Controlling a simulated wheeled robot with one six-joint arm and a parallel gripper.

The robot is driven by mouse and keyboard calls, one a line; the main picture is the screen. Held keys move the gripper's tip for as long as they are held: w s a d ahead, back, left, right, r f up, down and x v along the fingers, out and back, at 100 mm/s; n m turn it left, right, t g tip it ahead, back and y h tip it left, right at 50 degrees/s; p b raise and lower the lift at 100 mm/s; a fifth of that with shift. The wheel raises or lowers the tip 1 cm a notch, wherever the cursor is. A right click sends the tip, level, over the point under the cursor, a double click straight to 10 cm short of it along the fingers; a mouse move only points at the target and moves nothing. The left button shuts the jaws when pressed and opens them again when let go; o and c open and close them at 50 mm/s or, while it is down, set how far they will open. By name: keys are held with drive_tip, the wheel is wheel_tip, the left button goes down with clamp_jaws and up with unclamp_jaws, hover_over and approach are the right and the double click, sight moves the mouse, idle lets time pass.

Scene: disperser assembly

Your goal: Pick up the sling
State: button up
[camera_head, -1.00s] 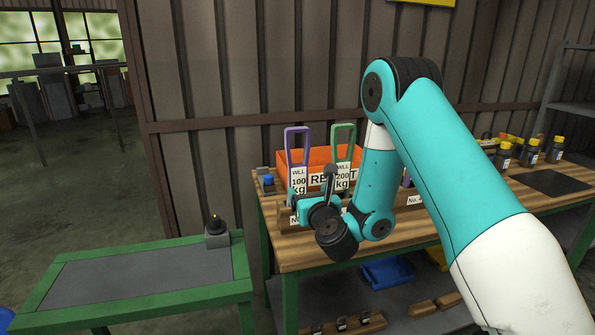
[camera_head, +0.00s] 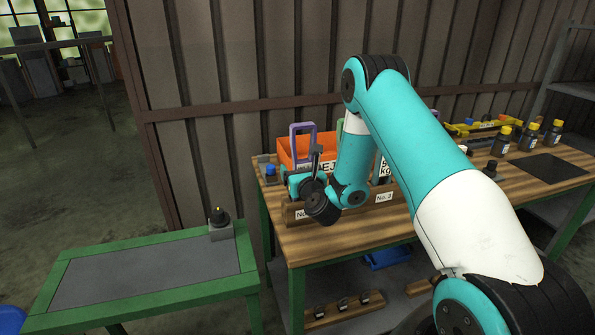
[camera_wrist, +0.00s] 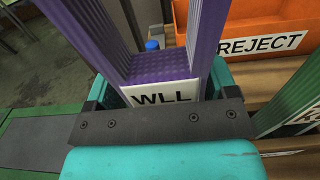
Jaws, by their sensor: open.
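The purple sling (camera_head: 293,143) stands upright as a loop at the left end of the bench rack, in front of the orange box. In the wrist view the purple sling (camera_wrist: 160,67) fills the upper middle, its white WLL tag (camera_wrist: 165,94) partly hidden by my gripper's dark bar. My gripper (camera_wrist: 158,84) is open, with teal fingers on the left and right of the sling's lower end; I cannot tell whether they touch it. In the head view my gripper (camera_head: 307,186) is at the rack's left end. A green sling (camera_wrist: 283,100) stands close on the right.
The orange REJECT box (camera_wrist: 235,28) is just behind the slings. The wooden rack (camera_head: 360,204) carries number labels. A blue-capped bottle (camera_head: 270,171) is left of the box. Dark bottles (camera_head: 528,137) stand at the right. A green-framed table (camera_head: 150,277) is at the left.

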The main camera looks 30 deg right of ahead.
drive_tip(key=shift+s+d, duration=0.1)
drive_tip(key=shift+d, duration=0.15)
drive_tip(key=c, duration=1.3)
drive_tip(key=shift+r, duration=0.1)
